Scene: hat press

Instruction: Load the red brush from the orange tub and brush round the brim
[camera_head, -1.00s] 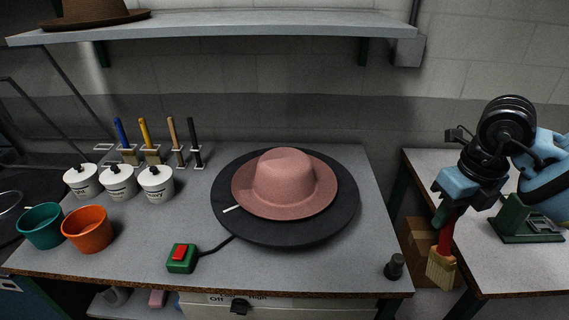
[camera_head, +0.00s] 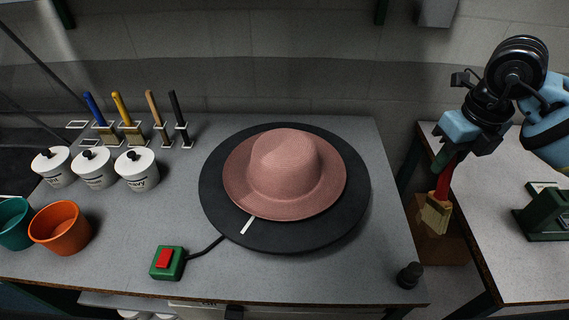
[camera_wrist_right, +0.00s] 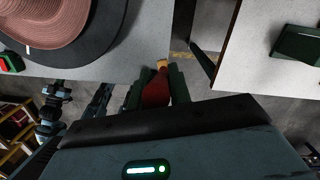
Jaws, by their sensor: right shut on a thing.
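My right gripper (camera_head: 447,160) is shut on the red brush (camera_head: 443,186), which hangs bristles down over the gap between the two tables. The brush also shows between the fingers in the right wrist view (camera_wrist_right: 156,90). The orange tub (camera_head: 60,229) stands at the left front of the main table, far from the brush; its contents cannot be made out. The pink hat (camera_head: 285,168) lies with its brim (camera_head: 244,199) flat on a round dark turntable (camera_head: 340,229). A white mark lies at the brim's front left edge. My left gripper is not in view.
A teal tub (camera_head: 14,224) stands left of the orange one. Lidded white pots (camera_head: 138,169) and several brushes in holders (camera_head: 132,132) stand behind. A green box with a red button (camera_head: 166,262) and a small dark knob (camera_head: 409,275) are at the front. A green device (camera_head: 544,212) is on the right table.

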